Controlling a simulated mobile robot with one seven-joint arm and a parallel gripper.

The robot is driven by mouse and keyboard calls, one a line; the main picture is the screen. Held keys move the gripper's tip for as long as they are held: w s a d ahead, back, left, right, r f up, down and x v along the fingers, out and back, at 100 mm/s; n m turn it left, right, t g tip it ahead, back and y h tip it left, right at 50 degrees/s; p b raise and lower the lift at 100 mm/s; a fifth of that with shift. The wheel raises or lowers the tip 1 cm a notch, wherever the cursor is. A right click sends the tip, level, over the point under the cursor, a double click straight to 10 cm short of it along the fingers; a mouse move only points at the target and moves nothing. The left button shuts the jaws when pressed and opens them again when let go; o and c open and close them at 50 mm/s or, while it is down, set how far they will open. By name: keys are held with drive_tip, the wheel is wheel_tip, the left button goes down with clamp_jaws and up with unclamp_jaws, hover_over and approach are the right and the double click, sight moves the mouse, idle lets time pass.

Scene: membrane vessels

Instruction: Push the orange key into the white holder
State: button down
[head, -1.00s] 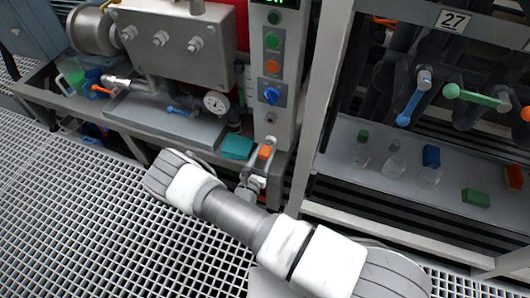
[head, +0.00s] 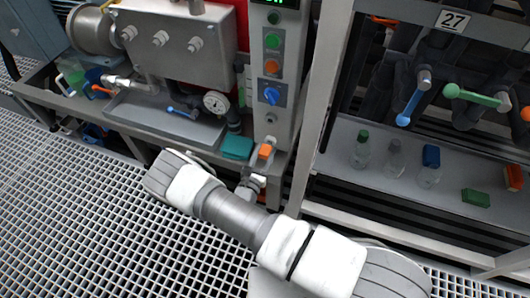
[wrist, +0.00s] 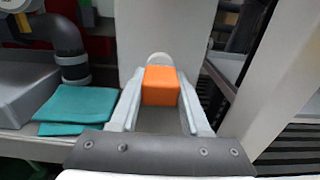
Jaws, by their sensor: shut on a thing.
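The orange key (wrist: 160,86) is a block held between the two fingertips of my gripper (wrist: 160,98) in the wrist view. In the head view the key (head: 265,151) shows at the tip of my gripper (head: 261,163), just in front of the base of the grey control column. A pale rounded piece (wrist: 159,60) sits directly behind the key in the wrist view. It may be the white holder, but the key hides most of it. I cannot tell whether the key touches it or has entered it.
The grey control column (head: 276,60) with buttons rises behind the key. Folded teal cloths (wrist: 76,105) lie on the bench to the left, beside a dark pipe (wrist: 70,45). A frame post (head: 318,110) stands close on the right. Bottles and blocks sit on the right shelf (head: 330,160).

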drive_tip(key=shift+w+d, duration=0.2)
drive_tip(key=shift+w, duration=0.25)
drive_tip(key=shift+c, duration=1.5)
unclamp_jaws()
drive_tip(key=p+v, duration=0.4)
drive_tip(key=v, duration=1.3)
drive_tip(key=shift+s, duration=0.2)
drive_tip(key=shift+a+r, duration=0.1)
